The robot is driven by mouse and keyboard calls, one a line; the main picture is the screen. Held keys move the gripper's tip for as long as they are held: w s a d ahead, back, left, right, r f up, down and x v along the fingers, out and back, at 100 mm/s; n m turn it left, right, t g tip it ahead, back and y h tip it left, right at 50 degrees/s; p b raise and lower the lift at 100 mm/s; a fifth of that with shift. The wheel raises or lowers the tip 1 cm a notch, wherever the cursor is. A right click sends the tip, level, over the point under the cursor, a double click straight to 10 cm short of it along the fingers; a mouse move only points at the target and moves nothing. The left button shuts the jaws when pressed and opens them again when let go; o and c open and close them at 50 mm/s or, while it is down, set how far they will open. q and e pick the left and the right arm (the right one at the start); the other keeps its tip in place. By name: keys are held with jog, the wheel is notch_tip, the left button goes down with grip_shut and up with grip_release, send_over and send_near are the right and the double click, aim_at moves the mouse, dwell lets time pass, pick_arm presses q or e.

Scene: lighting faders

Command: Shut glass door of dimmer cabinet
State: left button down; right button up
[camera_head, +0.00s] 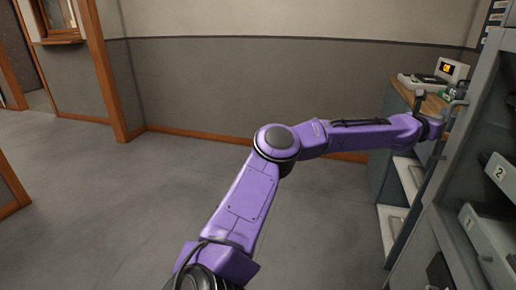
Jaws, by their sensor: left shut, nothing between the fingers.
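The dimmer cabinet (468,135) stands at the right edge, a tall grey frame with numbered units inside. I cannot clearly pick out its glass door: no pane shows plainly, and its angle cannot be told. My left arm, purple, reaches from the bottom across to the right. My left gripper (449,108) is at its far end, shut and empty, beside the front edge of the cabinet frame. Whether it touches the frame or a door cannot be told. My right gripper is out of view.
A wood-topped counter (403,91) with a small screen device (452,70) stands behind the gripper, with pale open drawers or shelves (409,176) below. The numbered units (498,172) sit inside the cabinet. Grey floor (110,220) is clear on the left.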

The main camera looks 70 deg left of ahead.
pick_arm(q)
jog(key=shift+w+d+r, duration=0.1)
jog(key=shift+w+d, duration=0.15)
jog(key=shift+d, duration=0.05)
jog(key=shift+d, duration=0.15)
dwell(0.3)
jog(key=s+a, duration=0.7)
jog(key=s, duration=0.5)
jog(key=shift+s+a, duration=0.2)
